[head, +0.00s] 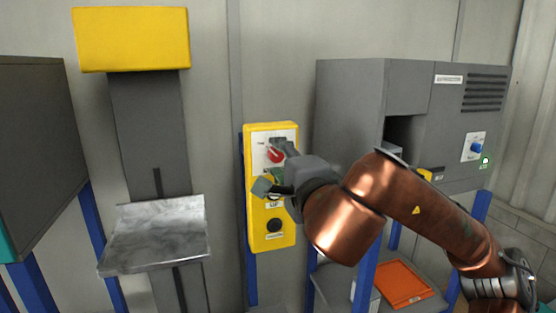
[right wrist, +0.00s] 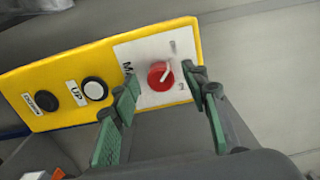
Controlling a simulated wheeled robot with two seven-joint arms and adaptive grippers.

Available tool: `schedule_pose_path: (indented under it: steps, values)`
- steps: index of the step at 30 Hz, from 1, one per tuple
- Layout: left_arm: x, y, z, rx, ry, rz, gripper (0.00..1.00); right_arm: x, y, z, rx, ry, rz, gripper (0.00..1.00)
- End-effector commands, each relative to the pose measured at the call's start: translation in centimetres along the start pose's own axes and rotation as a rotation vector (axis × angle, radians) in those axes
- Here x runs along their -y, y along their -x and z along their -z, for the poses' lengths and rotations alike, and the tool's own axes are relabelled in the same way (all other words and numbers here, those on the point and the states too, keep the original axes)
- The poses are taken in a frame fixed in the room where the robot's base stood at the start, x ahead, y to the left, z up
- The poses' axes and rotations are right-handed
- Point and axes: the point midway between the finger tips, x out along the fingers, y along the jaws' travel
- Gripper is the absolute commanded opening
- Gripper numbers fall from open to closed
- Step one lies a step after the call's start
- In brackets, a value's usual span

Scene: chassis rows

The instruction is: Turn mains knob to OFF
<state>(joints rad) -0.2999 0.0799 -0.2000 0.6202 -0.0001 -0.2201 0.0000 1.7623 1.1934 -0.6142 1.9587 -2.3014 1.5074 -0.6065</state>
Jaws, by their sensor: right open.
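The mains knob is a red round knob (head: 275,155) with a white pointer bar, on a white plate at the top of a yellow control panel (head: 288,238). In the right wrist view the knob (right wrist: 160,76) shows its bar slanting to the upper right. The plate's lettering is partly hidden and I cannot read the positions. My right gripper (head: 272,168) is open in front of the panel. Its green-padded fingers (right wrist: 163,82) lie to either side of the knob in the wrist view. I cannot tell whether they touch it. My left gripper is not in view.
Below the knob are a white UP button (right wrist: 95,90) and a black button (right wrist: 47,100). A grey machine (head: 350,100) with a blue knob (head: 476,147) stands right. A yellow-topped grey column with a metal shelf (head: 155,235) stands left. An orange tray (head: 402,283) sits low right.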

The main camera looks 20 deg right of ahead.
Motion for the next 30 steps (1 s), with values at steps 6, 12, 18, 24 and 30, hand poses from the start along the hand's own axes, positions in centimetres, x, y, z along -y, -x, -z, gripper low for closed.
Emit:
schedule_pose_path:
  steps: [6,12,18,24,30]
  values:
    - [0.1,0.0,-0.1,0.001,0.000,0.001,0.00,0.0,0.4,0.0,0.000,0.000,0.001,0.41]
    - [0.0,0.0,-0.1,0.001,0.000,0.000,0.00,0.1,3.3,0.0,0.000,0.001,0.004,0.41]
    - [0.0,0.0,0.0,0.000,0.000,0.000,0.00,0.1,7.6,0.0,0.001,0.001,0.004,0.41]
    - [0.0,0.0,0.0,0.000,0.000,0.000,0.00,0.1,10.8,0.0,0.000,0.000,0.002,0.41]
    - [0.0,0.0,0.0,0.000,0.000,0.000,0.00,0.0,11.9,0.0,0.000,0.000,0.000,0.41]
